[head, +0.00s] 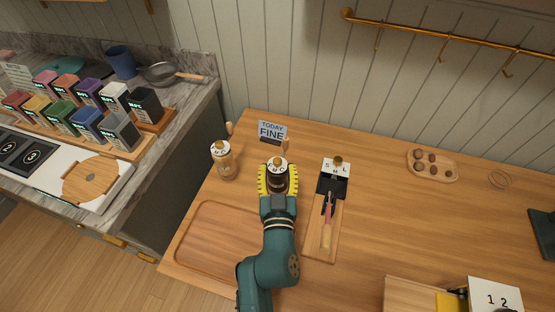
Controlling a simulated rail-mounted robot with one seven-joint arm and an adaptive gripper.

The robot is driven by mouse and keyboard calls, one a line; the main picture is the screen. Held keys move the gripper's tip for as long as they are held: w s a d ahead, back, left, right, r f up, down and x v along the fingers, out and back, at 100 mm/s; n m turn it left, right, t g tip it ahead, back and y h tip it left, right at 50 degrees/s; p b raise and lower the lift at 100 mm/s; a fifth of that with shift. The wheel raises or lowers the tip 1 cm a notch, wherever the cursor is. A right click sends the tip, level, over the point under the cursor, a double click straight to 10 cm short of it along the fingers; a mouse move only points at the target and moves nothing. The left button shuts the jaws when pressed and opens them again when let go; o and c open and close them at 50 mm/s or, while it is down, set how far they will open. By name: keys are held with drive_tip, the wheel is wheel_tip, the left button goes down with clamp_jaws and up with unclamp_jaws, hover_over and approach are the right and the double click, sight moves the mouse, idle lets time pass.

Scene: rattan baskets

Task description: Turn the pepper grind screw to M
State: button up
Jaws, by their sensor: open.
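A grinder (278,166) with a white lettered top and a dark body stands upright on the wooden table. My gripper (278,179) has its yellow fingers on either side of it, open; I cannot tell whether they touch it. A second grinder (224,160), with a similar white lettered top and a lighter brown body, stands to the left, clear of my gripper. The top letters are too small to read surely. A sign (272,131) reading "TODAY FINE" stands behind. The lower part of the nearer grinder is hidden by my gripper.
A wooden board (318,248) with a black S-M-L holder (333,180) and a red-handled tool lies right of my arm. A wooden tray (215,235) is at the front left. A small dish (432,165) with brown pieces is farther right. The table's middle right is clear.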

sight(278, 165)
drive_tip(key=shift+w, duration=1.55)
